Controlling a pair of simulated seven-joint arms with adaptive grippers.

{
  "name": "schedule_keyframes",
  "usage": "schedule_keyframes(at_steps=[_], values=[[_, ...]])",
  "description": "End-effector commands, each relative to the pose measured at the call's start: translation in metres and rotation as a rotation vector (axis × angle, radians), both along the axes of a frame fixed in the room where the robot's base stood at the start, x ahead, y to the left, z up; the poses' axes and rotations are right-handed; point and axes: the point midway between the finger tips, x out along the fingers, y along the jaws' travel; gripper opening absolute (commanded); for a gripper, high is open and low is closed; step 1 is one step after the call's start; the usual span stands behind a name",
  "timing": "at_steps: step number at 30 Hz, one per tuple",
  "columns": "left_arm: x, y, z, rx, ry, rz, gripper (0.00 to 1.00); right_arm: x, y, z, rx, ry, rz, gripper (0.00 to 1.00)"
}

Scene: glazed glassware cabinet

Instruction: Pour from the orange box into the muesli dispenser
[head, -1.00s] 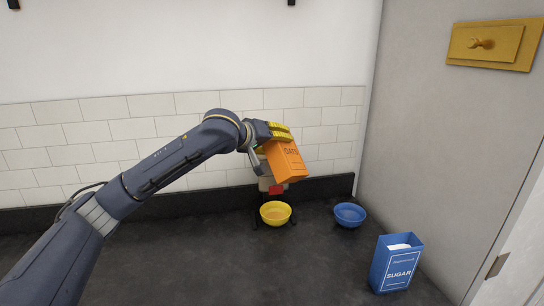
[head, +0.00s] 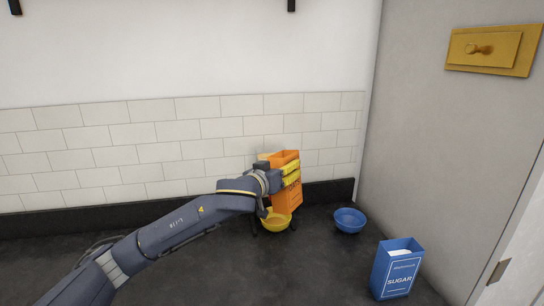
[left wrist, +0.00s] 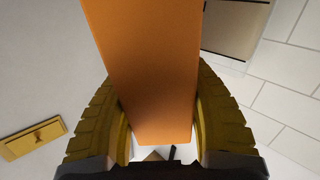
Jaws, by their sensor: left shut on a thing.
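The left wrist view also shows the orange box (left wrist: 150,70) between both fingers. The box is in front of where the muesli dispenser stands, so the dispenser is almost wholly hidden by the box and my gripper. A yellow bowl (head: 272,224) sits at the dispenser's foot, partly covered by the box and arm. Whether the box's base touches anything is unclear. My right gripper is out of view.
A blue bowl (head: 349,220) stands to the right of the yellow bowl. A blue sugar box (head: 397,270) stands nearer at the right, beside the grey wall panel (head: 430,150). A white tiled wall (head: 150,150) closes the back. The dark counter (head: 190,265) is otherwise clear.

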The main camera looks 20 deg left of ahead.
Motion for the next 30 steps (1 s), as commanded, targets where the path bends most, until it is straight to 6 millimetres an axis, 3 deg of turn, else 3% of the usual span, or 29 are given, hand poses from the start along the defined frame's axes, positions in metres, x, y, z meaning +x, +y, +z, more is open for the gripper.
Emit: schedule_keyframes(at_steps=[12,23,30], values=[[-0.008,-0.008,0.028,0.116,-0.118,-0.001,0.08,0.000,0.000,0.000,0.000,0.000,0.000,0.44],[-0.009,-0.009,0.039,0.144,-0.146,0.000,0.08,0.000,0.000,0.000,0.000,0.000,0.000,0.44],[-0.009,-0.009,0.062,0.144,-0.146,0.000,0.08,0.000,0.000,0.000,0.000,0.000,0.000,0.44]])
